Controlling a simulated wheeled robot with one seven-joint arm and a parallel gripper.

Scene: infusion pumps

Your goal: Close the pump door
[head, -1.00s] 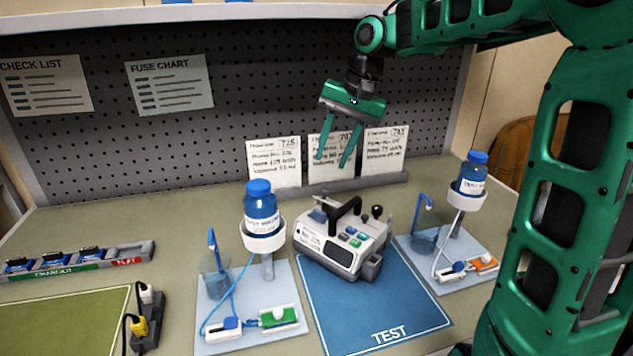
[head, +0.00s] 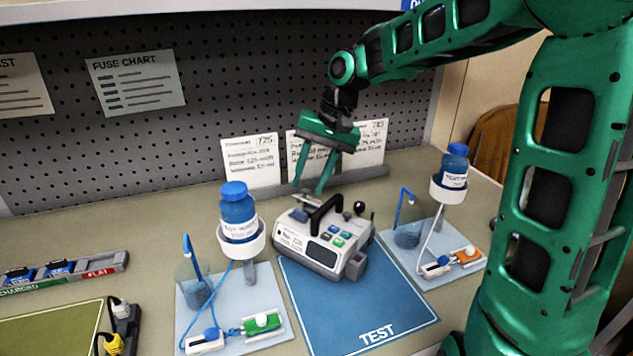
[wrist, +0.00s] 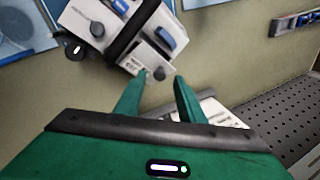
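The white pump (head: 309,248) stands on the back part of the blue TEST mat (head: 355,310), with a black carry handle and coloured buttons. It also shows at the top of the wrist view (wrist: 78,17). Behind the handle is a white part with a blue piece (head: 298,215); a blue latch-like piece (wrist: 166,39) shows in the wrist view. I cannot tell for sure which part is the door or how far it stands open. My gripper (head: 311,190) is open and empty, fingers pointing down, above and behind the pump; its fingertips (wrist: 156,82) are apart.
A bottle stand with a blue bottle (head: 238,208) is close on the pump's left, another bottle (head: 453,168) on its right. Paper cards (head: 250,162) stand behind, before the pegboard (head: 230,70). The mat's front is clear.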

